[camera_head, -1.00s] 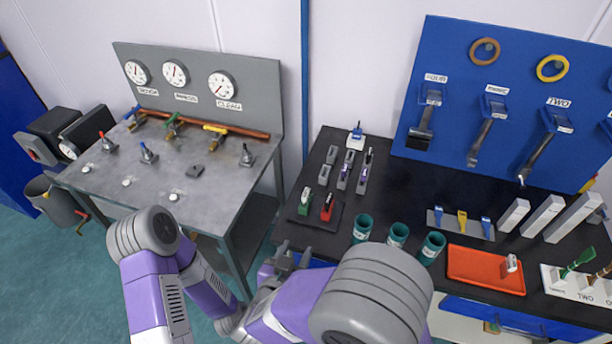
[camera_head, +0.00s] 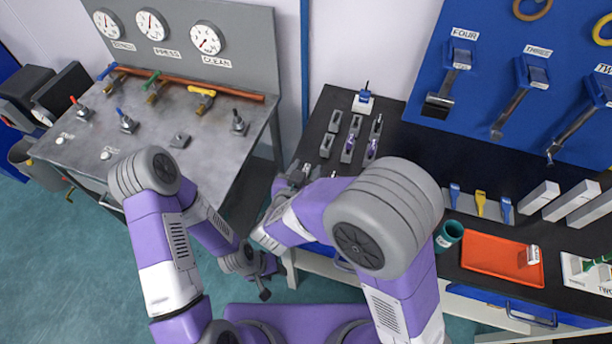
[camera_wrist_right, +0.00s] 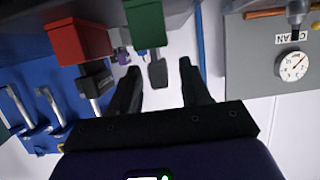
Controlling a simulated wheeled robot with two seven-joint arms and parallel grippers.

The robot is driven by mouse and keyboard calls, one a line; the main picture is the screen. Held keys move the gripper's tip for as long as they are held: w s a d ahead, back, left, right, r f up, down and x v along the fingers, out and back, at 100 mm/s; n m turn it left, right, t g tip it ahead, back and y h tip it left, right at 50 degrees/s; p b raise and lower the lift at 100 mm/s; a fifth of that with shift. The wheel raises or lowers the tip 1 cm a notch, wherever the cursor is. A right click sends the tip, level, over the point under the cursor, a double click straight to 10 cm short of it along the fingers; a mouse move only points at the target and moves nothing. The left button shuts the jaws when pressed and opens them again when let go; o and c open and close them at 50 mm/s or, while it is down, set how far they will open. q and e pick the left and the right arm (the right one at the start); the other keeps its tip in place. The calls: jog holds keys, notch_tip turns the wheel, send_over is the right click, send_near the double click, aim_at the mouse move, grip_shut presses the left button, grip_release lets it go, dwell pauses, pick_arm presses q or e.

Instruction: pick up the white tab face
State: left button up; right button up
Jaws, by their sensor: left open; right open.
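A small white upright piece (camera_head: 533,256) stands at the right end of the red tray (camera_head: 480,262). A white block with a blue top (camera_head: 364,101) stands at the back of the black bench. I cannot tell which of these, if either, is the white tab face. My right gripper (camera_head: 302,176) is open over the left front of the bench. In the right wrist view its two fingers (camera_wrist_right: 160,85) are apart, with a green block (camera_wrist_right: 146,22) and a red block (camera_wrist_right: 78,40) beyond them. My left gripper (camera_head: 266,280) is open and low, in front of the gap between the benches.
Grey holders (camera_head: 347,147) stand on the bench beyond my right gripper. A teal cup (camera_head: 448,236) is left of the red tray. The grey gauge bench (camera_head: 150,130) is at left. My right arm hides part of the black bench.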

jog(key=shift+w, duration=0.25)
grip_shut()
